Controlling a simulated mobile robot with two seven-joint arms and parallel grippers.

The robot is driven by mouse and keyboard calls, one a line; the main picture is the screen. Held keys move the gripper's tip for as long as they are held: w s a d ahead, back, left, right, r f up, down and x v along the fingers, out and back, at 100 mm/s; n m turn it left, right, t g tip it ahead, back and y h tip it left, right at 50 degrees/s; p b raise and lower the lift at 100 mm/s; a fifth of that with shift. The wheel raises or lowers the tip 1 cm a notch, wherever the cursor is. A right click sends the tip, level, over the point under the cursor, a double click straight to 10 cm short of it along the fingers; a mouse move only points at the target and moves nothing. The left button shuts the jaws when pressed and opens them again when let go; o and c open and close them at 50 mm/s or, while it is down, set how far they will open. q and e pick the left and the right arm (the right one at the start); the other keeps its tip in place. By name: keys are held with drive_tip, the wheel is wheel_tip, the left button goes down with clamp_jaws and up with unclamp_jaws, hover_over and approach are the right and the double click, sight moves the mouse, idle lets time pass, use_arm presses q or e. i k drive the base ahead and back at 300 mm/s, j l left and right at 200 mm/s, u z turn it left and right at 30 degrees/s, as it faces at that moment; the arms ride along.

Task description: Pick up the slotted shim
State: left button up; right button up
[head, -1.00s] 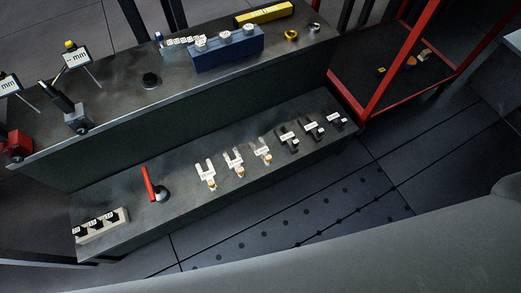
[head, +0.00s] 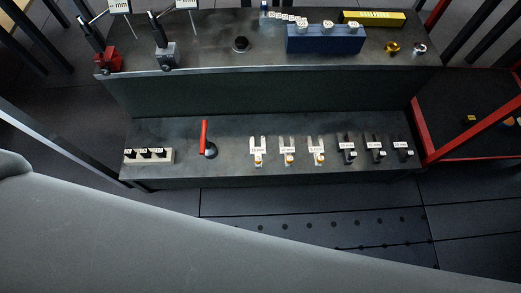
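Three pale fork-shaped pieces with white labels and yellowish lower ends stand in a row on the lower shelf in the head view. They look like slotted shims: a left one (head: 258,150), a middle one (head: 288,151) and a right one (head: 318,151). To their right are several dark pieces with white labels, such as this dark labelled piece (head: 347,147). The label figures are too small to read surely. Neither of my grippers is in view.
The lower shelf (head: 231,159) also holds a red-handled tool (head: 204,138) and a beige block with black labelled parts (head: 165,157). The upper bench carries a blue block (head: 325,40), a yellow box (head: 373,18) and gauges. A red-framed cart (head: 465,140) stands right.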

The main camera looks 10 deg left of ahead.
sight(258, 152)
drive_tip(key=j+z, duration=0.1)
drive_tip(key=z, duration=0.85)
drive_tip(key=k+j+z, duration=0.1)
drive_tip(key=z, duration=0.4)
drive_tip(key=k+j+z, duration=0.25)
drive_tip(key=z, duration=0.25)
drive_tip(key=k+z, duration=0.75)
drive_tip(key=k, duration=0.9)
drive_tip(key=i+j, duration=0.2)
drive_tip(key=j, duration=0.15)
drive_tip(key=i+j, duration=0.2)
drive_tip(key=j, duration=0.2)
drive_tip(key=i+j, duration=0.2)
drive_tip(key=j, duration=0.15)
